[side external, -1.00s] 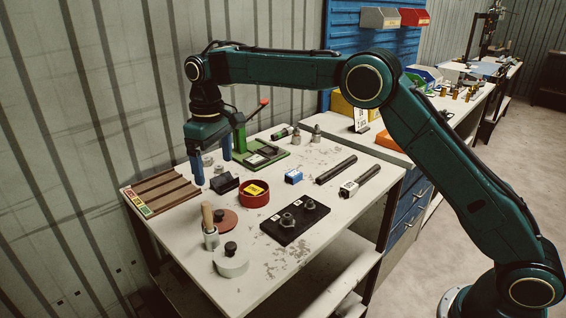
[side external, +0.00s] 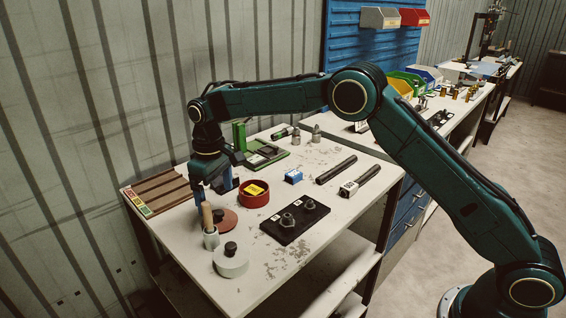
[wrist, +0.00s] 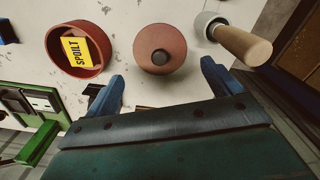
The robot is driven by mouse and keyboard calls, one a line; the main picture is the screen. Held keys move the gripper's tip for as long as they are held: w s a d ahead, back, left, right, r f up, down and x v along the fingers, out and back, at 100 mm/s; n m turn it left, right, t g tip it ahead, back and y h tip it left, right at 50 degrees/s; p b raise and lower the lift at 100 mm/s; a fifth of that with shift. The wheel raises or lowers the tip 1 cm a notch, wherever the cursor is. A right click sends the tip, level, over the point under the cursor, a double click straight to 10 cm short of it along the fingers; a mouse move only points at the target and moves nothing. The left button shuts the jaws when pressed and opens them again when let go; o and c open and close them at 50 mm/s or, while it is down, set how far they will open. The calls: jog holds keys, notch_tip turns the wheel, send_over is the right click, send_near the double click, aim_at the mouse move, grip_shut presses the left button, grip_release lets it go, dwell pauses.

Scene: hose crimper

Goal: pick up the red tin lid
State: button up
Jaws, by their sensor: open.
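The red tin lid (side external: 225,224) is a flat reddish disc with a dark knob, lying on the bench behind the wooden-handled tool. In the wrist view the lid (wrist: 160,62) sits upper middle with its dark knob near its centre. My gripper (wrist: 158,80) is open and empty, its two blue fingers wide apart with the lid ahead of and between them.
A red round tin (side external: 255,196) with a yellow "SPOILT" label stands beside the lid. The wooden-handled tool in a grey cup (side external: 211,238) stands close on the other side. A pale lid with a knob (side external: 231,264) and a black plate (side external: 293,226) are nearby. The green crimper (side external: 262,154) is behind.

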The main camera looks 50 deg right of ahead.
aim_at(219, 212)
jog(key=shift+f, duration=0.55)
jog(key=shift+f, duration=0.1)
jog(key=shift+f, duration=2.45)
jog(key=shift+c, duration=0.4)
jog(key=c, duration=0.6)
